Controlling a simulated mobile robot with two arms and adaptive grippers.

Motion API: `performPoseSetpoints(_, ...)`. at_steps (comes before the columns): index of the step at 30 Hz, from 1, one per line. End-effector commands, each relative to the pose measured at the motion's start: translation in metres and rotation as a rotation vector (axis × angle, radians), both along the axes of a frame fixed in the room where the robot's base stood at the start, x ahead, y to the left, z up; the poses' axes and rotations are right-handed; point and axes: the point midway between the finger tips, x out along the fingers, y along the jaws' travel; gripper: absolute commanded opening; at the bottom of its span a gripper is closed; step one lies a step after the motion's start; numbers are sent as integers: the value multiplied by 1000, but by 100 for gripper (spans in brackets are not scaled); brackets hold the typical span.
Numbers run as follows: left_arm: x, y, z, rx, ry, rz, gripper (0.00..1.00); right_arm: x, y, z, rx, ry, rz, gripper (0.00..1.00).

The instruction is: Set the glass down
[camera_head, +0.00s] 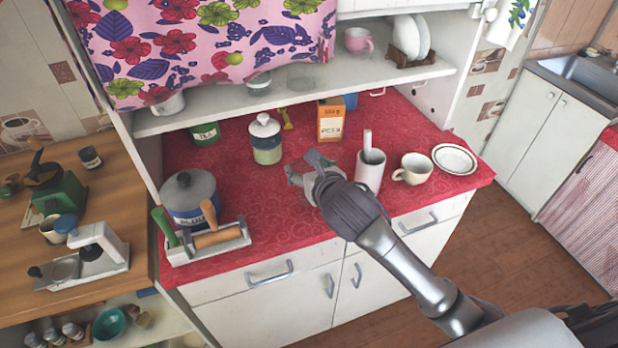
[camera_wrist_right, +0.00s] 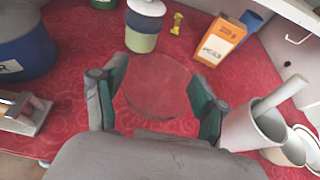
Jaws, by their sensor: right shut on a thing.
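My right gripper (camera_head: 304,172) is over the red counter (camera_head: 285,215), left of a white cylinder. In the right wrist view, its two fingers (camera_wrist_right: 160,84) stand apart on either side of a clear round glass (camera_wrist_right: 165,88) and are shut on it. The glass is see-through, with the red cloth showing through it. In the head view I can hardly make it out behind the gripper. I cannot tell whether its base touches the counter. My left gripper is not in view.
A white cylinder (camera_head: 370,171) with a stick in it, a cup (camera_head: 413,169) and a saucer (camera_head: 455,158) stand to the right. A lidded jar (camera_head: 266,140) and an orange box (camera_head: 331,120) stand behind. A blue pot (camera_head: 190,198) is left. The counter's front middle is clear.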

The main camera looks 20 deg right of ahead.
Motion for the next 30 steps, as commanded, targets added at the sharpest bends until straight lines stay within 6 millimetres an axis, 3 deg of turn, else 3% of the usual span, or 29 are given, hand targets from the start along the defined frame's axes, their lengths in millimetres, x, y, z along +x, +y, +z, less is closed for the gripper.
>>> performPoseSetpoints(6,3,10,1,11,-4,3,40,0,0,-30,2,3,-1,6)
performPoseSetpoints(18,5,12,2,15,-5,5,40,0,0,-35,-1,0,0,6)
performPoseSetpoints(19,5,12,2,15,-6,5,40,0,0,-36,-1,2,0,73)
performPoseSetpoints(23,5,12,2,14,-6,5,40,0,0,-36,0,2,0,95)
performPoseSetpoints(30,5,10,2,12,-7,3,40,0,0,-36,0,2,0,97)
